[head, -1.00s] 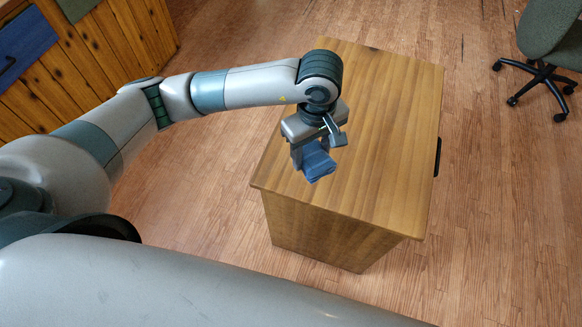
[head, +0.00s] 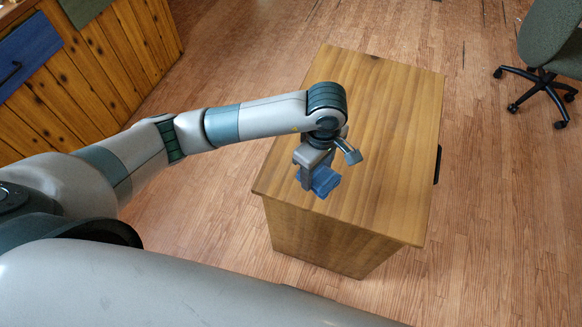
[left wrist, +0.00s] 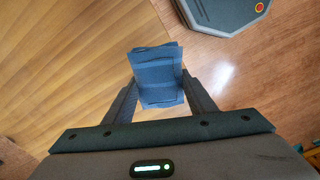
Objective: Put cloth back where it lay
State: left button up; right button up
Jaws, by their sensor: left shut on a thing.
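The blue folded cloth (head: 322,180) is between the fingers of my left gripper (head: 318,176), over the near left part of the wooden cabinet top (head: 385,120). My left gripper is shut on the cloth. In the left wrist view the cloth (left wrist: 157,75) sits between the two dark fingers, with the wood top to its left and the floor to its right. I cannot tell whether the cloth touches the top. My right gripper is not in view.
The rest of the cabinet top is bare. A dark handle (head: 437,165) sticks out on its right side. An office chair (head: 548,60) stands at the upper right. Wooden cupboards (head: 85,70) stand at the upper left, with open floor between.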

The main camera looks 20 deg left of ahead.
pick_arm(q)
jog(key=p, duration=0.3)
send_over(291, 175)
notch_tip(291, 175, down, 5)
jog(key=shift+a+f, duration=0.1)
jog(key=shift+f, duration=0.05)
jog(key=shift+s+f+p, duration=0.15)
jog(key=shift+f+p, duration=0.65)
jog(key=shift+f, duration=1.15)
jog(key=shift+f, duration=0.1)
